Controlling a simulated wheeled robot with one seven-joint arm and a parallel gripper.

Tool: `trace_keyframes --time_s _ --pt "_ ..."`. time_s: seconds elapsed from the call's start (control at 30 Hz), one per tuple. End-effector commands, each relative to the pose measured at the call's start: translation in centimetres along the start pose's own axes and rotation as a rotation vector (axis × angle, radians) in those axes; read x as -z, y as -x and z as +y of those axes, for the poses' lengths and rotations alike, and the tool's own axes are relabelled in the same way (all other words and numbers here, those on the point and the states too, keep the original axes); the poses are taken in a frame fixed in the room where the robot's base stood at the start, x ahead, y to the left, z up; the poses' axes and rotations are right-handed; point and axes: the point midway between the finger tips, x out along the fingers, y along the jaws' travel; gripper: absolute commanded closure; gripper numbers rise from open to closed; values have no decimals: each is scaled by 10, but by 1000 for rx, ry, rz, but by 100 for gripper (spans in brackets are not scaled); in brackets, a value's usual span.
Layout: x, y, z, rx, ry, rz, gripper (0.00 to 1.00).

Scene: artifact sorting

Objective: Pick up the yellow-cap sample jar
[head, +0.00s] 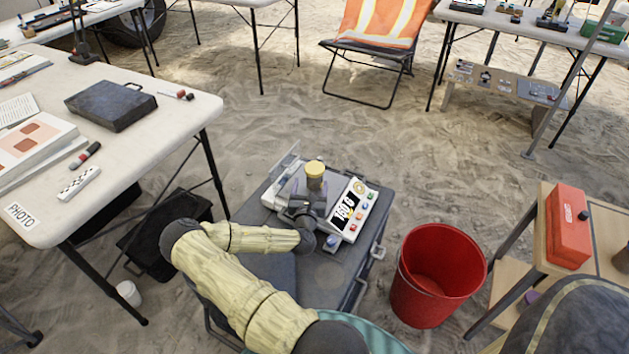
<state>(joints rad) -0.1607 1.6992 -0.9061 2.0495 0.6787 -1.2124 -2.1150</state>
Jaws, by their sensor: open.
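The yellow-cap sample jar (315,171) stands upright on a white weighing scale (347,206) on a dark grey case in the middle of the head view. Its yellow lid shows clearly; its lower body is partly hidden by my gripper. My gripper (309,190) is at the jar's near side, with its jaws open around or just beside the jar's body. I cannot tell whether the fingers touch it.
A red bucket (437,275) stands on the sand right of the case (315,280). A wooden stand with a red box (568,227) is farther right. A white table (150,128) with a dark case (110,106), books and markers is at left. An orange folding chair (375,30) is behind.

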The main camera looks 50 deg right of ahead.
Motion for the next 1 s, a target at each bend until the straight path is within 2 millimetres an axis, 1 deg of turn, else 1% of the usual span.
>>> trace_keyframes --time_s 0.03,0.13,0.23,0.47,0.57,0.67,0.83,0.9,1.0 --pt "1 -8 -1 1 -4 -1 26" --pt "1 -18 0 0 -2 0 26" --pt "0 -21 0 0 0 1 26" --pt "0 -20 0 0 0 1 26" --pt "0 -24 -1 1 -2 0 26" --pt "0 -35 -5 2 -3 0 26" --pt "-2 -61 -8 0 -4 -1 26" --pt "-2 -68 -8 0 -4 0 26" --pt "-2 -72 -7 0 -1 1 26"
